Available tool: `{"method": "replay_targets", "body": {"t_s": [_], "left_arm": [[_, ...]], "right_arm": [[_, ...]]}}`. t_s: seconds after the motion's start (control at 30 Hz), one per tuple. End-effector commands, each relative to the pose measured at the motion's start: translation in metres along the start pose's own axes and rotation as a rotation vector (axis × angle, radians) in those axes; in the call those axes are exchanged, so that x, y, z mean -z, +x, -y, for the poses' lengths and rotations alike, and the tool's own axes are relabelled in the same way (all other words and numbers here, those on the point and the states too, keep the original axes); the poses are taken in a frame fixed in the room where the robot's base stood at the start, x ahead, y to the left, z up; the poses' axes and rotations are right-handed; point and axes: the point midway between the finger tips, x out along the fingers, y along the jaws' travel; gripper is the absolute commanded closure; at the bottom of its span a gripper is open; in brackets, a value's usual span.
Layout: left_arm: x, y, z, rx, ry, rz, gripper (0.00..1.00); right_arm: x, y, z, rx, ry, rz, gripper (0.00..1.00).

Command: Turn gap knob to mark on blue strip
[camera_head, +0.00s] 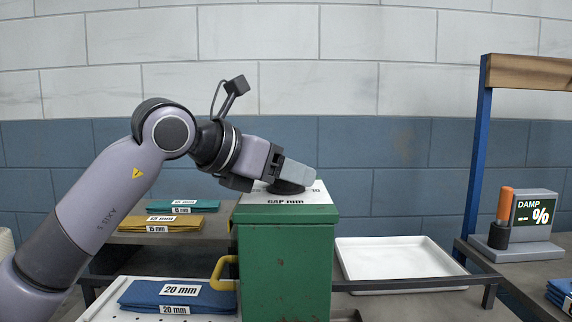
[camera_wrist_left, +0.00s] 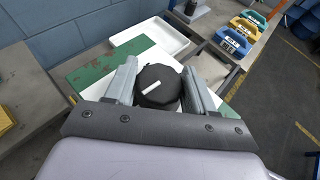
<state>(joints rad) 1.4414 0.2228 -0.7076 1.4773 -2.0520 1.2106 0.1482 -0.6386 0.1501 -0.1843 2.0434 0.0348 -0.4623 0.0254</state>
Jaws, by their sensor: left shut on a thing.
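The black gap knob (camera_head: 287,188) sits on the white plate marked "GAP mm" (camera_head: 300,201) on top of a green box (camera_head: 288,240). In the left wrist view the round knob (camera_wrist_left: 158,92) shows a white pointer line, slanting from lower left to upper right. My left gripper (camera_head: 296,176) is shut on the knob; in the wrist view its grey fingers (camera_wrist_left: 160,72) stand on either side of it. The fingers hide most of the dial scale. A blue strip (camera_head: 208,300) with "20 mm" labels lies at the front left. My right gripper is in neither view.
Yellow (camera_head: 184,220) and teal (camera_head: 160,206) strips lie behind the blue one, left of the box. A yellow handle (camera_head: 219,271) sticks out from the box's left side. An empty white tray (camera_head: 390,258) is to the right. A "DAMP %" meter (camera_head: 534,214) stands far right.

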Motion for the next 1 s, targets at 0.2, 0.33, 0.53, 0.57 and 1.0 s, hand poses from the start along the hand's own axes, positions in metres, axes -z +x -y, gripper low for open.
{"method": "replay_targets", "body": {"t_s": [0.2, 0.33, 0.53, 0.57, 1.0], "left_arm": [[-0.006, -0.003, -0.002, 0.150, 0.055, -0.001, 0.76], [-0.007, -0.003, -0.002, 0.262, 0.100, -0.001, 0.76], [-0.009, -0.003, -0.002, 0.438, 0.170, 0.000, 0.76], [-0.009, -0.003, -0.002, 0.463, 0.181, 0.001, 0.76], [-0.005, -0.002, -0.001, 0.725, 0.296, 0.003, 0.76]], "right_arm": [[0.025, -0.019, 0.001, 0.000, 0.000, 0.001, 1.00], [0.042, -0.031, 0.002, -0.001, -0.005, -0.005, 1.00], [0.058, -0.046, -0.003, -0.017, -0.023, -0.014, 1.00], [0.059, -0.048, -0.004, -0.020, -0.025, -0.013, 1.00], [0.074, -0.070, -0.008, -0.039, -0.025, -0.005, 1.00]]}}
